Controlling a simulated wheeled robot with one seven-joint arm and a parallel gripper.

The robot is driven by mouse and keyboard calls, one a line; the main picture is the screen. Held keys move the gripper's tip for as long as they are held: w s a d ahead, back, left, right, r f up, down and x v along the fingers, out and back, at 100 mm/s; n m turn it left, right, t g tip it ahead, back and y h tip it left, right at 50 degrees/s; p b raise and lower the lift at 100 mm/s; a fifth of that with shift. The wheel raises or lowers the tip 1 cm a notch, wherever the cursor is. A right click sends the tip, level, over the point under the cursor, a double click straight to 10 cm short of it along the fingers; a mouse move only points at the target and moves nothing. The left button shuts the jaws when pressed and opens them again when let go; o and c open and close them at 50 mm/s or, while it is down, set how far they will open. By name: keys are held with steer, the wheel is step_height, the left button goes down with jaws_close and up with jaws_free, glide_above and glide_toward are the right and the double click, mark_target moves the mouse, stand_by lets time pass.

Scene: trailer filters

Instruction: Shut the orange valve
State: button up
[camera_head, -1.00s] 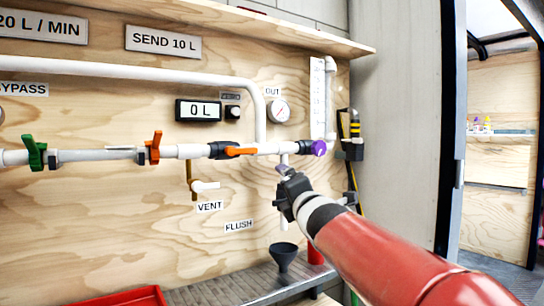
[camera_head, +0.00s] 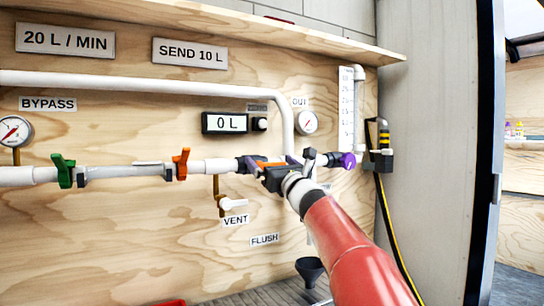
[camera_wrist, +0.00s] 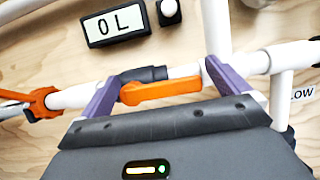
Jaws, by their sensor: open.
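An orange lever valve (camera_head: 268,165) sits on the white horizontal pipe, its handle lying along the pipe. In the wrist view the orange lever (camera_wrist: 160,90) lies between my two purple fingers. My gripper (camera_head: 281,162) is open, with one finger towards each end of the lever; I cannot tell whether either touches it. The gripper body hides part of this valve in the head view. A second orange valve (camera_head: 180,163) stands further left with its handle crosswise to the pipe; it also shows at the left of the wrist view (camera_wrist: 38,103).
A green valve (camera_head: 64,170) is far left and a purple valve (camera_head: 347,160) is right of my gripper. The display (camera_head: 226,123) reads 0 L. A vent tap (camera_head: 232,204), a gauge (camera_head: 306,122) and a black funnel (camera_head: 310,270) are near.

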steer(key=shift+w+a+r, duration=0.1)
steer(key=shift+w+a, duration=0.05)
steer(key=shift+w, duration=0.05)
steer(key=shift+c, duration=0.3)
steer(key=c, duration=1.3)
